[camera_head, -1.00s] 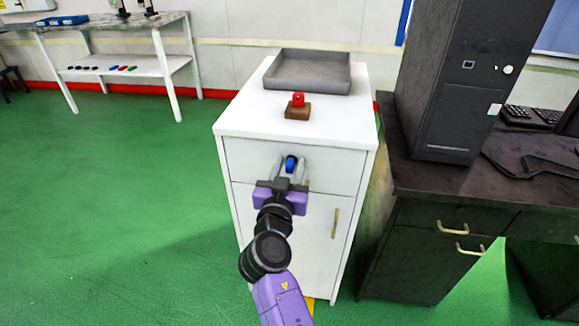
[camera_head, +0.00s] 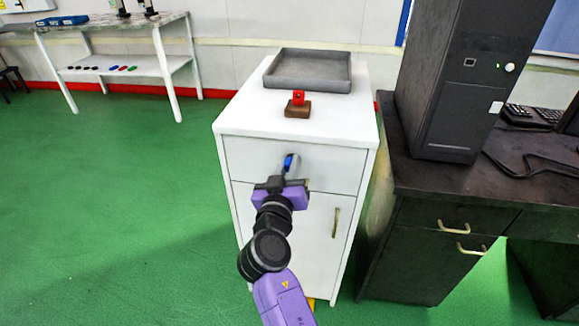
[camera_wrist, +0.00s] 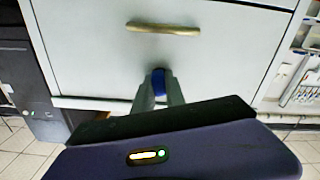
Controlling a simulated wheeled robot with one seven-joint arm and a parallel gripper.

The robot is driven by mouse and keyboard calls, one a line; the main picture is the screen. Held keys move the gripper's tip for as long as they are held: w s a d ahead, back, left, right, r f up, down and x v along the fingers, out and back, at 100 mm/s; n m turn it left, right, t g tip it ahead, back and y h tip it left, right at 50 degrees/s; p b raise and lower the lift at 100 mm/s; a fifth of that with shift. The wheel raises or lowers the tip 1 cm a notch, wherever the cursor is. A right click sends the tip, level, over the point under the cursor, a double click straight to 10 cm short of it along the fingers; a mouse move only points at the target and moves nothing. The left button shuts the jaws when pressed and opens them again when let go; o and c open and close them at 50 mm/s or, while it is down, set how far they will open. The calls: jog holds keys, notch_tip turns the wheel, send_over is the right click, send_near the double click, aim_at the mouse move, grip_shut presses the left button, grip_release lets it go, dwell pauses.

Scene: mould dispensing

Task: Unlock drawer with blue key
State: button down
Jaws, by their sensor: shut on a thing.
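The white cabinet (camera_head: 232,165) has a top drawer (camera_head: 335,172), its front flush with the cabinet. My gripper (camera_head: 291,164) is at the middle of the drawer front and is shut on the blue key (camera_head: 288,162). In the wrist view the blue key (camera_wrist: 158,80) shows between the fingertips, close against the drawer front (camera_wrist: 220,60). A pale brass handle (camera_wrist: 163,28) crosses that front. The keyhole and the key's tip are hidden, so I cannot tell how deep the key sits.
A red key-like piece (camera_head: 298,97) stands on a brown block (camera_head: 297,112) on the cabinet top, before a grey tray (camera_head: 308,83). A dark desk (camera_head: 430,187) with a computer tower (camera_head: 470,110) stands close on the right. Green floor (camera_head: 130,220) is clear on the left.

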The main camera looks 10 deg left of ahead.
jog(key=n, duration=0.3)
jog(key=shift+n, duration=0.4)
jog(key=n+p, duration=0.1)
jog(key=n, duration=0.2)
jog(key=shift+n, duration=0.3)
jog(key=n+p, duration=0.1)
jog(key=n, duration=0.3)
jog(key=shift+a+p, duration=0.1)
jog(key=shift+p, duration=0.2)
jog(key=shift+f+n+p, duration=0.15)
jog(key=shift+n+p, duration=0.35)
jog(key=shift+n, duration=1)
jog(key=c, duration=1.4)
grip_release()
